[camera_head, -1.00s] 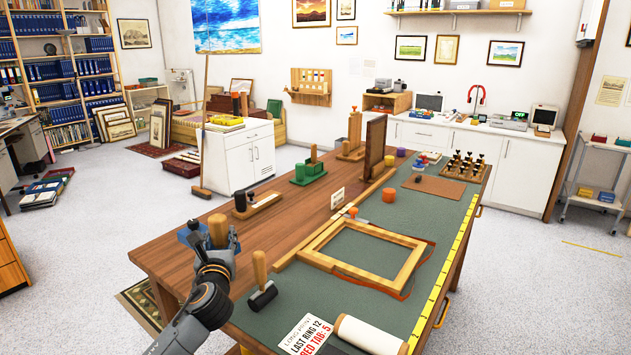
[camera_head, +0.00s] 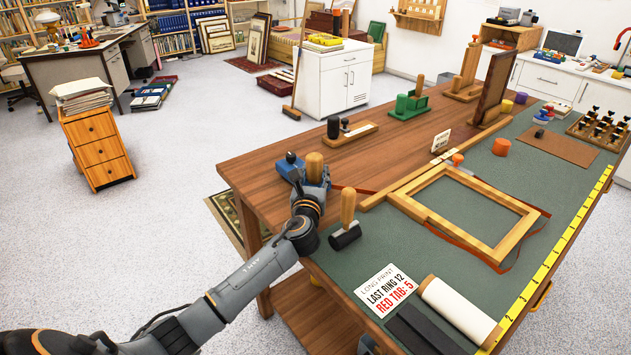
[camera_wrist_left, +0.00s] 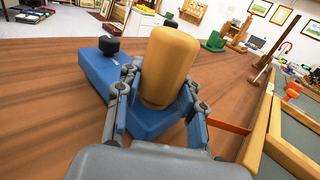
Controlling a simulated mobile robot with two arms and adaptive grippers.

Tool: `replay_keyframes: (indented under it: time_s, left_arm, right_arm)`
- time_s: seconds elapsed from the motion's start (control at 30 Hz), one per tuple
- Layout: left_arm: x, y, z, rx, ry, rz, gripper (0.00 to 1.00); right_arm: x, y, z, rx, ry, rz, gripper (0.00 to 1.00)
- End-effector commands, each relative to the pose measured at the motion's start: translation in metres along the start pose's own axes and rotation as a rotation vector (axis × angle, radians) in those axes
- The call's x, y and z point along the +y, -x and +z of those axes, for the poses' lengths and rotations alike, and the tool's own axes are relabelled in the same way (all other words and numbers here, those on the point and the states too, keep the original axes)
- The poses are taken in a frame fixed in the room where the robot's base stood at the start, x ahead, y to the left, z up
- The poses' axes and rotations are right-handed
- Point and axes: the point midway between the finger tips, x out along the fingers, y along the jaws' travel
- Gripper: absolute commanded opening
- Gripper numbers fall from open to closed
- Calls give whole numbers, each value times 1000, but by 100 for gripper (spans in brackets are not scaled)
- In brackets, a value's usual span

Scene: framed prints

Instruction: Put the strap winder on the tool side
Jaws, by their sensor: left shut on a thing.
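A blue tool (camera_head: 290,167) with an upright wooden handle (camera_head: 315,166) and a black knob, which I take for the strap winder, is at the bare wood side of the bench (camera_head: 290,120), near its left end. My left gripper (camera_head: 314,180) is shut on the handle. In the left wrist view the fingers (camera_wrist_left: 155,105) flank the wooden handle (camera_wrist_left: 170,62), with the blue base (camera_wrist_left: 105,75) low over or on the wood; I cannot tell which. A red strap (camera_head: 350,189) runs from beside the gripper toward the wooden frame (camera_head: 425,205). My right gripper is out of view.
A black roller with a wooden handle (camera_head: 345,235) stands close to the right of my gripper on the green mat (camera_head: 330,268). A black-and-wood tool (camera_head: 350,131) and a green tool (camera_head: 408,106) stand farther back on the wood. A small sign (camera_head: 440,141) stands mid-bench.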

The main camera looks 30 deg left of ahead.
Motion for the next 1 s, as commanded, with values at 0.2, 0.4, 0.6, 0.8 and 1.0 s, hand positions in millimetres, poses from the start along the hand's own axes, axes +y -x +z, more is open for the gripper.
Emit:
replay_keyframes:
  time_s: [0.2,0.4,0.6,0.8,1.0]
  left_arm:
    - [0,0,-16,-4,0,0,0]
    - [0,0,-16,-3,-1,0,0]
    - [0,0,-19,1,-1,1,61]
    - [0,0,-19,1,0,1,61]
    - [0,6,-18,1,0,0,61]
  right_arm:
    - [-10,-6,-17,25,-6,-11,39]
    - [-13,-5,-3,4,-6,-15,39]
    - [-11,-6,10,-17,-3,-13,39]
    - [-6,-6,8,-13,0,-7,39]
    - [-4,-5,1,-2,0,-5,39]
